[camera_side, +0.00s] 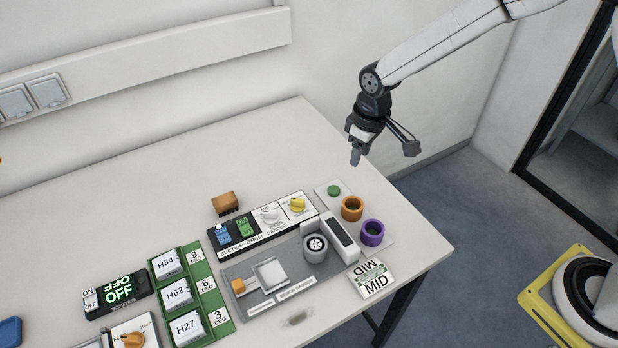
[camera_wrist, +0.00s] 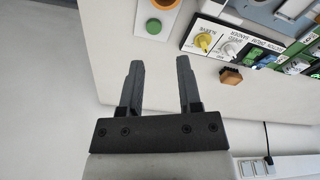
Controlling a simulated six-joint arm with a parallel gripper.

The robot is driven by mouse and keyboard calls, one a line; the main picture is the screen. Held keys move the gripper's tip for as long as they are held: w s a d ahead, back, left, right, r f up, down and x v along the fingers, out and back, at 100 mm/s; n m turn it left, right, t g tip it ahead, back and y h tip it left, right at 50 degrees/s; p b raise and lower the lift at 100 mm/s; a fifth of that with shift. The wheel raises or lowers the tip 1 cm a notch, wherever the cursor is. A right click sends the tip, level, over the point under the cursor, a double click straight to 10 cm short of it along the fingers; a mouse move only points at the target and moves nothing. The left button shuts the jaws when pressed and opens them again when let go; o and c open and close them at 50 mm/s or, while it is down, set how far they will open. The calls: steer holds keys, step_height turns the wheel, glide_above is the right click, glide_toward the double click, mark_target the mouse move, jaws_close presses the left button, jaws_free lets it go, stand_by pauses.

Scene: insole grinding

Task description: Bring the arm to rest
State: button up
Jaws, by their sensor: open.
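My gripper (camera_side: 356,156) hangs in the air above the back right part of the white table, fingers pointing down. In the wrist view my gripper (camera_wrist: 158,65) has its two dark fingers apart with nothing between them. It touches nothing that I can see. The white table (camera_side: 130,215) lies below it. A green button (camera_side: 334,191) and an orange ring (camera_side: 352,208) sit below the gripper near the table's right edge; the green button also shows in the wrist view (camera_wrist: 154,26).
A purple ring (camera_side: 372,233), a grey drum (camera_side: 315,248), a control panel with a yellow knob (camera_side: 297,205) and a brown block (camera_side: 226,203) crowd the right part. A green rack (camera_side: 207,288) and an ON/OFF box (camera_side: 119,291) stand left. The table's back left is clear.

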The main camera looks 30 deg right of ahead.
steer(key=s+d+r+m, duration=0.1)
steer(key=s+d+m, duration=0.1)
steer(key=s+d, duration=0.3)
steer(key=s+d+r+m+t, duration=0.1)
steer(key=s+d, duration=0.4)
steer(key=s, duration=0.7)
steer(key=shift+r+m, duration=0.55)
steer(key=shift+m, duration=0.25)
